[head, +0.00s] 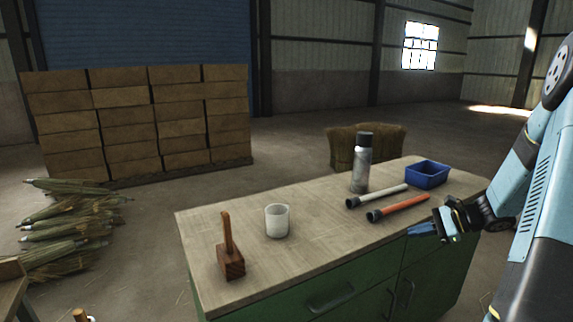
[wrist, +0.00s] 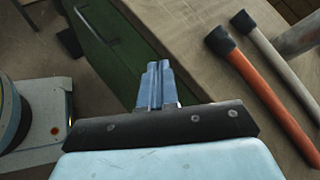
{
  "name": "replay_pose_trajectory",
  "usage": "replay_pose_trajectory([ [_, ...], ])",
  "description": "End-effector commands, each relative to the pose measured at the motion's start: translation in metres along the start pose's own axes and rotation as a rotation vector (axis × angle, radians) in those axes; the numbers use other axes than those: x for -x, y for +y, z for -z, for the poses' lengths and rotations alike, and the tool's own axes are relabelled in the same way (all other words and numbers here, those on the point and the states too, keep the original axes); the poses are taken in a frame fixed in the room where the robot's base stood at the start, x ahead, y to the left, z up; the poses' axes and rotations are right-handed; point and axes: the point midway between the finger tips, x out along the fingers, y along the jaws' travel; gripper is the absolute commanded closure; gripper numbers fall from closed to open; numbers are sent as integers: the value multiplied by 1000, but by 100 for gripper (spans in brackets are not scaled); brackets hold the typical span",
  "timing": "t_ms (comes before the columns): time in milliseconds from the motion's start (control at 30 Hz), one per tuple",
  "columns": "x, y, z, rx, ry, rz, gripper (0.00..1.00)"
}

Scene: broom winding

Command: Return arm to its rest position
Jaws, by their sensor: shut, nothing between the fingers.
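My gripper (head: 424,229) is at the right in the head view, by the front right edge of the green workbench (head: 316,222). Its blue fingers are shut together and empty. In the wrist view the closed fingers (wrist: 156,84) show at the middle, over the bench's green front (wrist: 112,40). My light blue arm comes in from the right side of the head view. The fingers hold nothing.
On the bench are a wooden block with a handle (head: 230,262), a white cup (head: 277,220), a spray can (head: 361,168), a white-grey rod (head: 378,196), an orange rod (head: 400,207) and a blue bin (head: 427,178). Brooms (head: 62,232) lie on the left floor near stacked boxes (head: 130,125).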

Motion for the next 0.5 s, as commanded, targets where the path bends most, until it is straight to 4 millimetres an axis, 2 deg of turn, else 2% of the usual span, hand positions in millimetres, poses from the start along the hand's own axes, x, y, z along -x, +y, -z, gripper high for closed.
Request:
replay_pose_trajectory([
  [33,-2,0,-18,50,21,-40,100],
  [100,-5,4,-38,109,47,-93,100],
  [500,-7,35,-144,463,208,-360,100],
])
